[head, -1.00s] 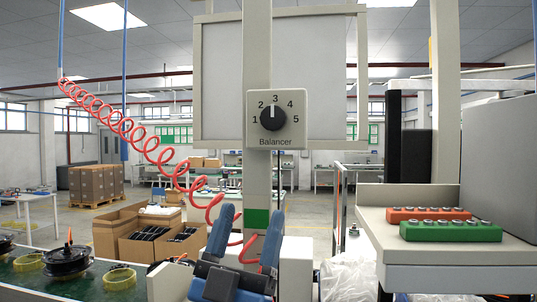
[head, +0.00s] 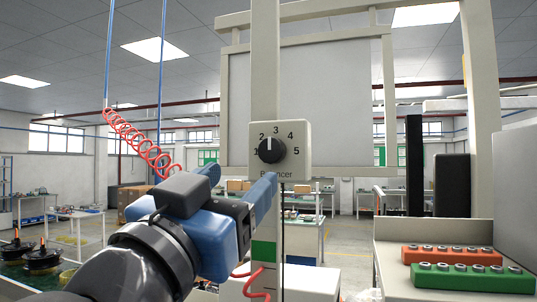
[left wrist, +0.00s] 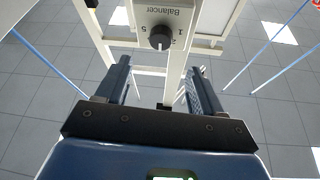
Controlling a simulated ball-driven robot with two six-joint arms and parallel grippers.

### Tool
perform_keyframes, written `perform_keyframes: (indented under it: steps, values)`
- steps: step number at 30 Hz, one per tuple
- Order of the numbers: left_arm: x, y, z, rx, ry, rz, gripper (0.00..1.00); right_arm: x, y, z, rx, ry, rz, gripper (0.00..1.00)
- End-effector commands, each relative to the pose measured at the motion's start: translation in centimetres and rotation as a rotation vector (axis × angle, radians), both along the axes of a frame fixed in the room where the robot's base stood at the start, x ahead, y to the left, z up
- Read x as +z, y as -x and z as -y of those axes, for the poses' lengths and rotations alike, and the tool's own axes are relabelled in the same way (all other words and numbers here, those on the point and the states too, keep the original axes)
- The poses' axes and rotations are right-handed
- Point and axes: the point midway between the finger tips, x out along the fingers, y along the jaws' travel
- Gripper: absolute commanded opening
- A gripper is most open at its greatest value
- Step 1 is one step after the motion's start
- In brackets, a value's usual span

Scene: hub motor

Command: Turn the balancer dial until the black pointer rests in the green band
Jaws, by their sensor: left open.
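The balancer dial (head: 271,150) is a round black knob with a white mark, on a pale box numbered 1 to 5. The dial also shows upside down in the left wrist view (left wrist: 160,38). My left gripper (head: 238,181) is open and empty, below the dial. One fingertip covers part of the "Balancer" label in the head view. In the left wrist view its fingers (left wrist: 158,70) stand apart, with the dial beyond the gap. A green band (head: 263,250) is on the post below. I cannot make out a black pointer. My right gripper is not in view.
The pale post (head: 265,60) carries the dial box, with a blank board (head: 340,100) behind it. A red coiled hose (head: 140,138) hangs at the left. A shelf at the right holds an orange block (head: 450,255) and a green block (head: 470,278).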

Motion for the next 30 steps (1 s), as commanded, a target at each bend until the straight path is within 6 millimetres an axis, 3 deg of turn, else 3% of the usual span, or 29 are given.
perform_keyframes:
  steps: [7, 21, 30]
  values:
    - [0.6, -1.8, 0.8, 0.002, -0.020, -0.015, 0.67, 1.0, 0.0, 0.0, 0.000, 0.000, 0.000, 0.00]
    - [3.3, -7.8, 3.4, 0.002, -0.017, -0.013, 0.67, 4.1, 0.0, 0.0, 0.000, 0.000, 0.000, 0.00]
    - [3.7, -9.2, 4.0, 0.002, -0.016, -0.011, 0.67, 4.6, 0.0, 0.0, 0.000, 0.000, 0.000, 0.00]
